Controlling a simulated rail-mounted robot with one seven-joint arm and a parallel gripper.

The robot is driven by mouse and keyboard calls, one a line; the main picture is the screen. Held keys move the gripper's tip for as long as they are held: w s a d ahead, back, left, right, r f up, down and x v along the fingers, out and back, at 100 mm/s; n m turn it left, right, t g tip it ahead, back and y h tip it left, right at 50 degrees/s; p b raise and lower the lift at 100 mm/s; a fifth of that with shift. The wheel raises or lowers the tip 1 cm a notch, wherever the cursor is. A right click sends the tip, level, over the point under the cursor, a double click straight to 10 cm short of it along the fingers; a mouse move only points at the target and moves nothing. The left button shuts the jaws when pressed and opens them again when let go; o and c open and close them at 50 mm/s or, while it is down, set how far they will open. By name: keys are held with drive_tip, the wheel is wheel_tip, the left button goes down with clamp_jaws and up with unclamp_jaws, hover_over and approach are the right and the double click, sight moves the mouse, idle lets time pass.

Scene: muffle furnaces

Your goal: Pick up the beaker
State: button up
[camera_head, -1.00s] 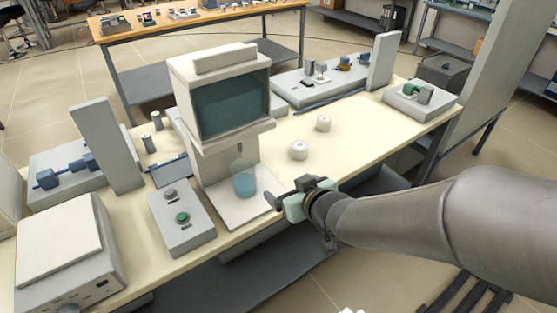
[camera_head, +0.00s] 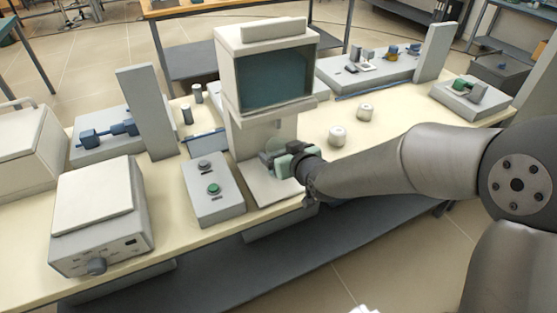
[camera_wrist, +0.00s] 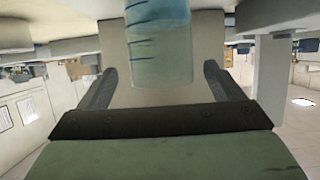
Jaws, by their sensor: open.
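The beaker (camera_wrist: 160,45) is clear with blue markings and pale blue liquid. In the wrist view it stands at top centre, in line with the gap between the two fingers of my gripper (camera_wrist: 158,80). The fingers are apart, with visible space on both sides of the beaker, and are not closed on it. In the head view my gripper (camera_head: 270,159) is at the white stand's base, under the overhanging screen. It hides most of the beaker there; only a pale rounded part (camera_head: 277,147) shows above it.
The stand's screen housing (camera_head: 270,75) overhangs my gripper. A grey box with a green button (camera_head: 213,188) is close on the left. Two small white pots (camera_head: 337,135) stand to the right, with clear table around them. A white device with a knob (camera_head: 97,215) is far left.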

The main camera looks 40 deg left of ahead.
sight(274, 145)
drive_tip(key=x, duration=0.4)
drive_tip(key=shift+a, duration=0.2)
drive_tip(key=c, duration=1.2)
drive_tip(key=shift+c, duration=0.3)
drive_tip(key=shift+r, duration=0.1)
